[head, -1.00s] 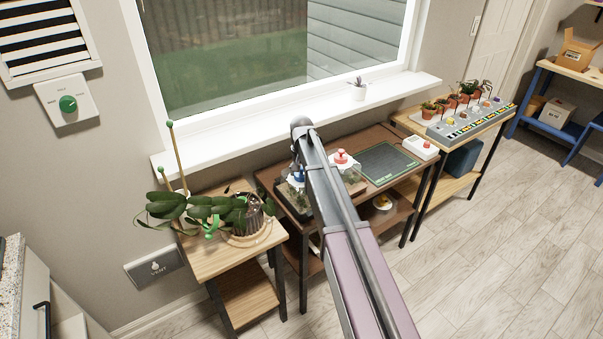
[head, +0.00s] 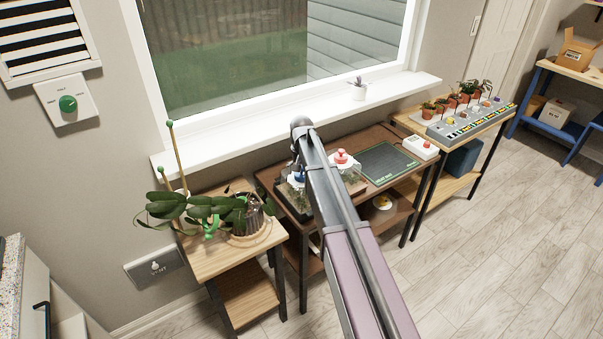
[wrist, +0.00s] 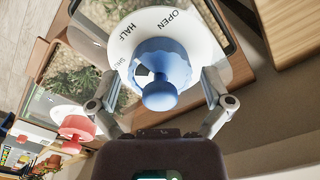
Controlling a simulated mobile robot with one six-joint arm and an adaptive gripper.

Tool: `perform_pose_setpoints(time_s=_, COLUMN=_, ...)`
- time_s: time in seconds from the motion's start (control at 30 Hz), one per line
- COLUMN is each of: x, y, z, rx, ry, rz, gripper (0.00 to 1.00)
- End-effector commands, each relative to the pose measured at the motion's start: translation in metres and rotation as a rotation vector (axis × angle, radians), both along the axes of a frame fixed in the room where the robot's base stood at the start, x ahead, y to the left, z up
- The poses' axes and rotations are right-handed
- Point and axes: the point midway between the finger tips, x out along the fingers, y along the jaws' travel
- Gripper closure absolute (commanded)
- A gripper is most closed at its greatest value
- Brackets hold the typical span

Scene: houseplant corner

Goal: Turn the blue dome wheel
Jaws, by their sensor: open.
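The blue dome wheel (wrist: 160,68) is in the wrist view, on a white dial plate (wrist: 122,55) marked OPEN and HALF, with a third label partly hidden. My gripper (wrist: 162,88) is open, its two fingers on either side of the wheel's lower part. I cannot tell whether the fingers touch it. In the head view a small part of the blue wheel (head: 299,175) shows beside my arm, on the terrarium at the left of the brown table. My gripper's fingers are hidden there behind the arm.
A red knob (wrist: 77,128) on a neighbouring dome lies left of my gripper; it also shows in the head view (head: 341,156). The brown table (head: 385,133) carries a green mat (head: 388,162). An orchid (head: 200,210) stands on the wooden stand at left.

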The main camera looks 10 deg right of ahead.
Motion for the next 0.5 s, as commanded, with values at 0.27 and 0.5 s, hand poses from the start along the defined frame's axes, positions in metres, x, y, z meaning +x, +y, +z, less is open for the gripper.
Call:
perform_pose_setpoints(time_s=0.27, x=0.0002, y=-0.0001, z=0.0001, rx=0.0, ry=0.0, rz=-0.019, gripper=0.0)
perform_pose_setpoints(time_s=0.5, x=0.0001, y=0.0001, z=0.0001, rx=0.0, ry=0.0, rz=-0.103, gripper=0.0)
